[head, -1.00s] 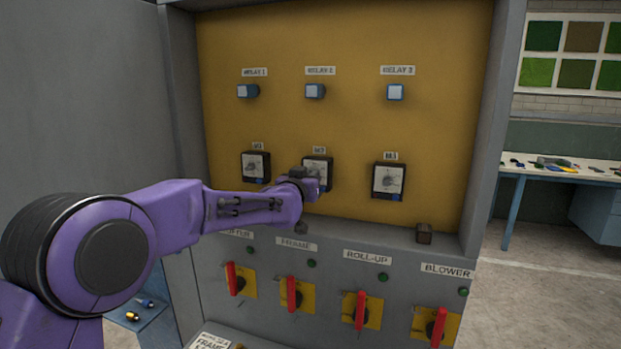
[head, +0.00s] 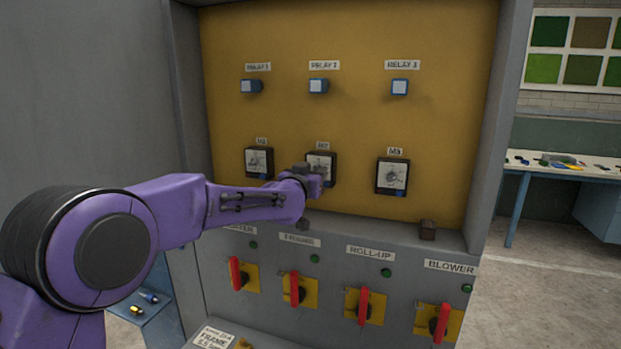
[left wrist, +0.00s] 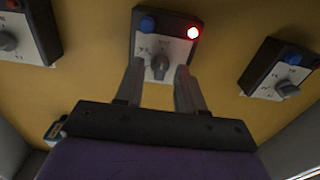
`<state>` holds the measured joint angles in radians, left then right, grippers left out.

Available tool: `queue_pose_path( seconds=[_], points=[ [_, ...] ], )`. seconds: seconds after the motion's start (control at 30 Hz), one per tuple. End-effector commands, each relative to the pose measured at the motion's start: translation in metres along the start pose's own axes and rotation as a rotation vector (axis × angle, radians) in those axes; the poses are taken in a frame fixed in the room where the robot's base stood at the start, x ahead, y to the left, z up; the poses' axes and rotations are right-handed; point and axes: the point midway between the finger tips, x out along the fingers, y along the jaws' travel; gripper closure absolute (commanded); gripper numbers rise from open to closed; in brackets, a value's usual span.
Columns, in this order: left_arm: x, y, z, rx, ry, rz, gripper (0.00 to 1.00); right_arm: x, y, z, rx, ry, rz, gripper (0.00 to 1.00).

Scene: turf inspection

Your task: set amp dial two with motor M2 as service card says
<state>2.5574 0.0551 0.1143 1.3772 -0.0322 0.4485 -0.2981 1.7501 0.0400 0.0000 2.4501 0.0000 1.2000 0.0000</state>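Amp dial two, labelled M2, is a dark box with a white face (head: 320,161) in the middle of the lower row on the yellow panel. My left gripper (head: 318,178) is in front of it and hides its lower part. In the left wrist view, the M2 dial face (left wrist: 146,43) carries a grey knob (left wrist: 160,66), a blue button (left wrist: 147,24) and a lit red lamp (left wrist: 193,32). The left fingers (left wrist: 160,72) are open, one on each side of the knob, with gaps visible. A card (head: 212,338) starting "FRAME" lies low; its small print is unreadable. My right gripper is out of view.
Dials M1 (head: 258,161) and M3 (head: 392,176) flank M2. Relay blocks (head: 318,86) sit above. Red-handled switches (head: 364,306) line the grey panel below. The cabinet's side walls (head: 497,120) frame the panel.

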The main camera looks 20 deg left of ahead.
Motion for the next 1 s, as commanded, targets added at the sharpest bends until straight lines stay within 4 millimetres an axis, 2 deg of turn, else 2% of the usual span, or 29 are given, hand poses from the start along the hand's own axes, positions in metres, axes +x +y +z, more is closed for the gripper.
queue_pose_path(
  seconds=[0.2, 0.3, 0.43, 0.6, 1.0],
  points=[
    [-0.046, 0.000, 0.006, 0.001, 0.002, 0.000, 0.62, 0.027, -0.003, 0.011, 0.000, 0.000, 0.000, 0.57],
    [-0.070, 0.000, 0.005, 0.001, 0.002, 0.000, 0.62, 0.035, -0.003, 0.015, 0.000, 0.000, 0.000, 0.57],
    [-0.091, 0.000, 0.003, 0.001, 0.001, 0.000, 0.62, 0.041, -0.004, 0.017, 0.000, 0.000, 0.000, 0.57],
    [-0.101, 0.000, 0.002, 0.000, -0.002, 0.000, 0.62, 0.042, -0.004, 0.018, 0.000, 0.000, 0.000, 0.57],
    [-0.101, -0.001, -0.001, -0.021, 0.009, -0.003, 0.62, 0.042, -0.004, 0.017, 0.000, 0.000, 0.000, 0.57]
  ],
)
